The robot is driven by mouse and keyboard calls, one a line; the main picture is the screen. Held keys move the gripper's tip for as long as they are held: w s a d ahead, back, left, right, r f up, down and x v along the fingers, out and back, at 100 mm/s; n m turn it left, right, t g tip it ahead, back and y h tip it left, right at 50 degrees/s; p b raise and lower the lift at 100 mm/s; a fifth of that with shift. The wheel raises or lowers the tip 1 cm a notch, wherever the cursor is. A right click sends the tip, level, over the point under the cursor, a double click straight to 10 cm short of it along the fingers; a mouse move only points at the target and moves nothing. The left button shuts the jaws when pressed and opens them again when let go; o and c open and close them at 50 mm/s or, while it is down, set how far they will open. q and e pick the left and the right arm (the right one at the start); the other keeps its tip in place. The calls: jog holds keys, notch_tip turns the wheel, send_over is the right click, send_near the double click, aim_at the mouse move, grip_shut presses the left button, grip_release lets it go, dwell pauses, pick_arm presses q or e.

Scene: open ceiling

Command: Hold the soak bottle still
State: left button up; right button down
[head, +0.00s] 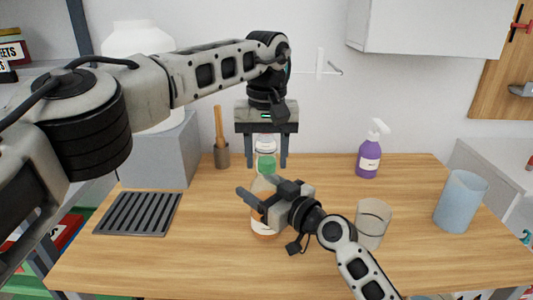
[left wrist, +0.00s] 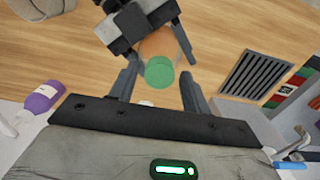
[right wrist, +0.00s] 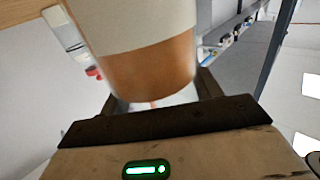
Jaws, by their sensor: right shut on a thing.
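The soak bottle (head: 264,228) stands upright on the wooden table, with orange-brown contents and a green cap (head: 265,164). My right gripper (head: 257,194) is shut around its body from the right. The right wrist view shows the bottle close up, a pale label above an orange band (right wrist: 155,72). My left gripper (head: 267,160) points down above the bottle, open, its fingers on either side of the cap. In the left wrist view the green cap (left wrist: 159,71) lies between the open fingers, with gaps visible.
A purple spray bottle (head: 369,155) stands at the back right.

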pick_arm(q)
jog(key=c, duration=0.9)
jog(key=n, duration=2.1)
jog(key=shift+r+n, duration=0.1)
jog(key=shift+n, duration=0.3)
jog(key=n, duration=3.2)
jog(key=shift+r, duration=0.1)
